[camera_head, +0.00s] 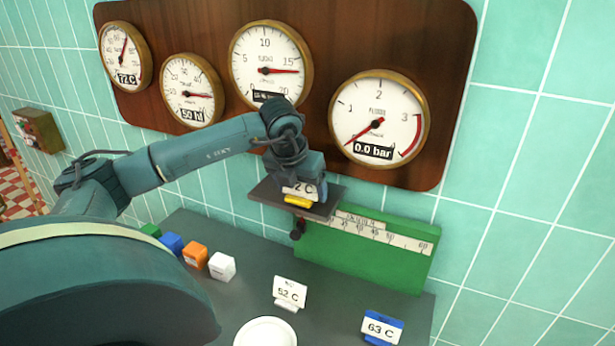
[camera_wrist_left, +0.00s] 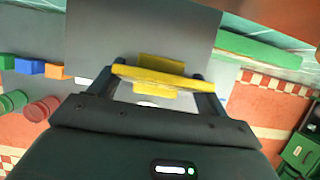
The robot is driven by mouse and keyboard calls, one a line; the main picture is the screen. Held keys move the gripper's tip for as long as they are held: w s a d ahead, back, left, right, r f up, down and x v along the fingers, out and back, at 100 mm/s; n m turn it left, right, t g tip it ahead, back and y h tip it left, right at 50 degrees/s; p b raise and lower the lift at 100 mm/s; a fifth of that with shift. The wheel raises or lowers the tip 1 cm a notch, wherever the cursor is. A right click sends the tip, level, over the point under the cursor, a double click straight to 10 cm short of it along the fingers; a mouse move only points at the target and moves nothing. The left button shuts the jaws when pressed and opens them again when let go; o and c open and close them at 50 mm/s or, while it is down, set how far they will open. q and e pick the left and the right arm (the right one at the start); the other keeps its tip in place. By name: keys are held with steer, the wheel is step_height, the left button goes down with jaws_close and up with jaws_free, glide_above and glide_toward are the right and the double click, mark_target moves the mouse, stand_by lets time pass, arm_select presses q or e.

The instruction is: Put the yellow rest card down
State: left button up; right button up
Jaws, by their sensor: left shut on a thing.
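The yellow rest card (camera_head: 297,201) has a white face whose label, partly hidden, ends in "2 C". My left gripper (camera_head: 309,184) is shut on it, over a small dark shelf (camera_head: 330,203) below the gauge board. In the left wrist view the yellow card (camera_wrist_left: 165,78) lies across between the two fingers, with the grey shelf (camera_wrist_left: 110,30) behind it. I cannot tell whether the card's foot touches the shelf. My right gripper is not in view.
A white "52 C" card (camera_head: 290,292) and a blue "63 C" card (camera_head: 382,328) stand on the grey table (camera_head: 335,300). Several coloured cubes (camera_head: 195,255) stand at left, and a white plate (camera_head: 265,333) in front. A green panel with a scale (camera_head: 365,258) stands behind, below the gauge board (camera_head: 320,110).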

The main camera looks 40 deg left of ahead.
arm_select(q)
steer(key=w, duration=0.3)
steer(key=shift+a+r+p, duration=0.15)
steer(key=shift+a+p, duration=0.25)
steer(key=shift+w+a+f+p, duration=0.1)
steer(key=shift+w+f+p, duration=0.1)
steer(key=shift+p, duration=0.1)
steer(key=shift+s+f, duration=0.15)
steer(key=shift+f, duration=0.1)
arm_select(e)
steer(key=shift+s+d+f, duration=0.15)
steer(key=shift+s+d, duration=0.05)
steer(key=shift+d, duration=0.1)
arm_select(q)
steer(key=shift+f, duration=0.2)
steer(key=o, duration=1)
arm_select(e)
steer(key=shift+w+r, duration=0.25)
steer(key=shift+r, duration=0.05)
